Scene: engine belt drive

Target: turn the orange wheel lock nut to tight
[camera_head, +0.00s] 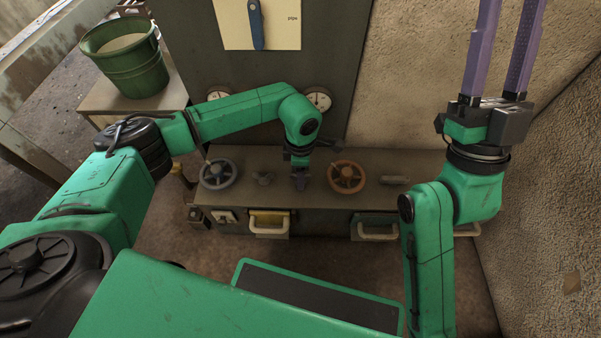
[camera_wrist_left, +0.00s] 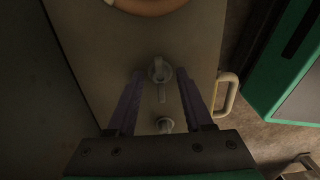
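The orange wheel (camera_head: 346,177) is on the bench top, right of my left gripper (camera_head: 300,182). Its rim also shows at the top edge of the left wrist view (camera_wrist_left: 150,4). In that view a grey nut with a lever-like arm (camera_wrist_left: 160,71) lies between the spread purple fingertips of my left gripper (camera_wrist_left: 160,76), with gaps on both sides. This nut is hidden by the gripper in the head view. I see no tight marking. My right gripper (camera_head: 502,45) points up at the right, empty, its fingers apart.
A grey wheel (camera_head: 217,174) and a second small grey nut (camera_head: 264,178) are left of my left gripper. A grey cylindrical part (camera_head: 394,181) lies right of the orange wheel. Pale handles (camera_head: 268,231) project from the bench front. A green bucket (camera_head: 127,58) stands at the back left.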

